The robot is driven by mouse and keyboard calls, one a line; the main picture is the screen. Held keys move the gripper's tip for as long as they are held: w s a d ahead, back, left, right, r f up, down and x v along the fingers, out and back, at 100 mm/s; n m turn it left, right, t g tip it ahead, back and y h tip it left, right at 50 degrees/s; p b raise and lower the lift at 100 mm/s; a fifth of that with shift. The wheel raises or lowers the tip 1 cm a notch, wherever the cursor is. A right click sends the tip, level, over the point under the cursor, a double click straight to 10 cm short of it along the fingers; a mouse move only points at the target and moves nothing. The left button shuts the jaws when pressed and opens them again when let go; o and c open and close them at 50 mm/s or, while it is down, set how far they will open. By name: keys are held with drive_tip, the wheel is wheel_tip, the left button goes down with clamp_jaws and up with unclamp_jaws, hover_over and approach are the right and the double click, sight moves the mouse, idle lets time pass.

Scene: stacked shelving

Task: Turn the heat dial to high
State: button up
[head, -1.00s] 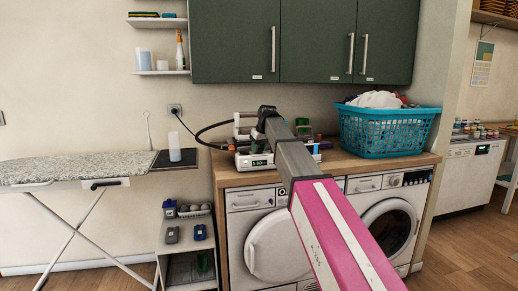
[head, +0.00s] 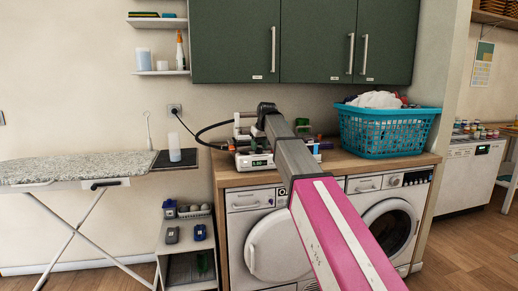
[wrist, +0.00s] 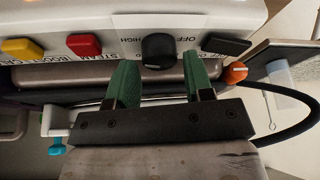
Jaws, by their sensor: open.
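The control panel (wrist: 100,28) of a white appliance fills the top of the wrist view. A round black dial (wrist: 158,51) sits on it, with upside-down HIGH and OFF lettering above. My gripper (wrist: 160,72) is open, and its two green fingers point at the panel. The dial lies between the finger directions, just past the tips; I cannot tell whether they touch it.
A yellow button (wrist: 22,48), red button (wrist: 84,45), black switch (wrist: 227,44) and orange knob (wrist: 235,73) flank the dial. A dark hose (wrist: 285,127) curves at right. A blue laundry basket (head: 388,138) stands on the counter's right; an ironing board (head: 75,168) is at left.

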drive_tip(key=v, duration=0.9)
drive_tip(key=shift+r, duration=0.2)
drive_tip(key=shift+s, duration=0.15)
